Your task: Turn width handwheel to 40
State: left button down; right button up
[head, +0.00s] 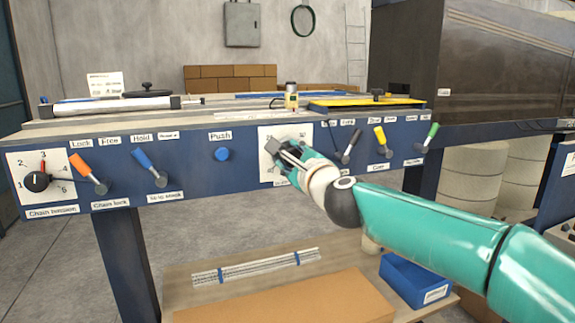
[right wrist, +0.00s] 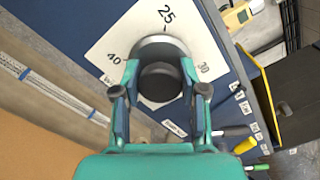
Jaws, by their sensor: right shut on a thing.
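The width handwheel (right wrist: 160,82) is a dark knob with a grey rim on a white dial plate (right wrist: 112,48) in the right wrist view. The numbers 25, 30 and 40 show around it. My right gripper (right wrist: 160,92) is shut on the handwheel, one finger on each side of the knob. In the head view my right gripper (head: 284,152) is at the dial plate (head: 268,133) on the blue panel and hides the handwheel and most of the dial. Any pointer mark on the wheel is too small to tell. My left gripper is not in view.
The blue panel (head: 190,185) also carries a chain tension knob (head: 37,181), an orange lever (head: 88,174), a blue lever (head: 150,168), a blue push button (head: 222,154), and black, yellow and green levers (head: 428,137) at right. A blue bin (head: 415,282) stands below.

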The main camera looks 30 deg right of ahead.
jog(key=m+b, duration=0.1)
jog(key=m, duration=0.2)
jog(key=shift+m, duration=0.4)
jog(key=m+b, duration=0.1)
jog(key=m, duration=0.2)
jog(key=shift+d+m, duration=0.1)
jog(key=shift+m, duration=0.2)
jog(key=m+b, duration=0.1)
jog(key=m, duration=0.2)
jog(key=shift+m+b, duration=0.3)
jog(key=shift+m, duration=0.1)
jog(key=m+b, duration=0.1)
jog(key=m, duration=0.2)
jog(key=shift+f+m, duration=0.1)
jog(key=shift+m, duration=0.2)
jog(key=m+b, duration=0.1)
jog(key=m, duration=0.2)
jog(key=m+b, duration=0.1)
jog(key=m, duration=0.3)
jog(key=shift+f+b, duration=0.1)
jog(key=shift+b, duration=0.25)
jog(key=m+b, duration=0.1)
jog(key=m, duration=0.3)
jog(key=shift+w+b, duration=0.1)
jog(key=shift+b, duration=0.2)
jog(key=shift+m+b, duration=0.45)
jog(key=shift+m, duration=1.05)
